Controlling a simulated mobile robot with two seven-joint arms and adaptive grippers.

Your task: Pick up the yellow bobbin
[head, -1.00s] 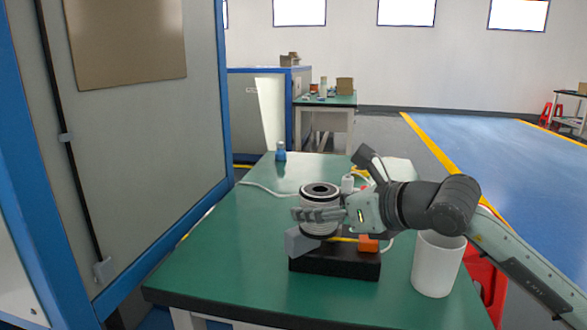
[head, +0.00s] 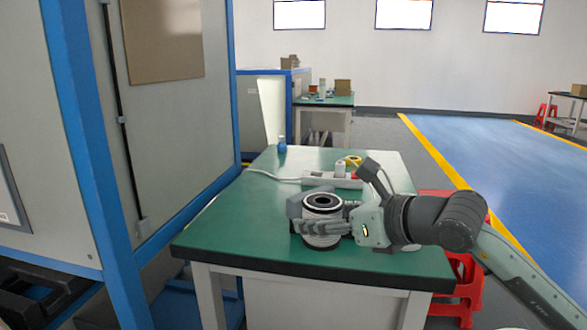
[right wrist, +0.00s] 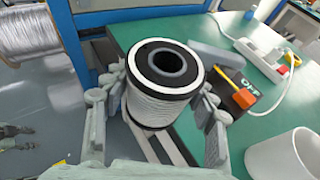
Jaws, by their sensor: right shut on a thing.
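No plainly yellow bobbin shows. My right gripper (head: 328,228) is shut on a spool (head: 322,204) with black flanges and a pale grey-white winding. The spool is upright, with its round hole facing up, and in the head view it overlaps the front part of the green table (head: 240,235). In the right wrist view the spool (right wrist: 155,108) sits between the fingers of my gripper (right wrist: 165,125), one on each side. A black box (right wrist: 242,97) with a yellow bar on it is just behind. My left gripper is not in view.
A white power strip (head: 348,180), a yellow roll (head: 352,160) and a blue bottle (head: 282,146) are farther back on the table. A white cup (right wrist: 288,155) shows in the right wrist view. Red stools (head: 465,275) stand by the table's right side; a blue-framed cabinet (head: 170,120) is at left.

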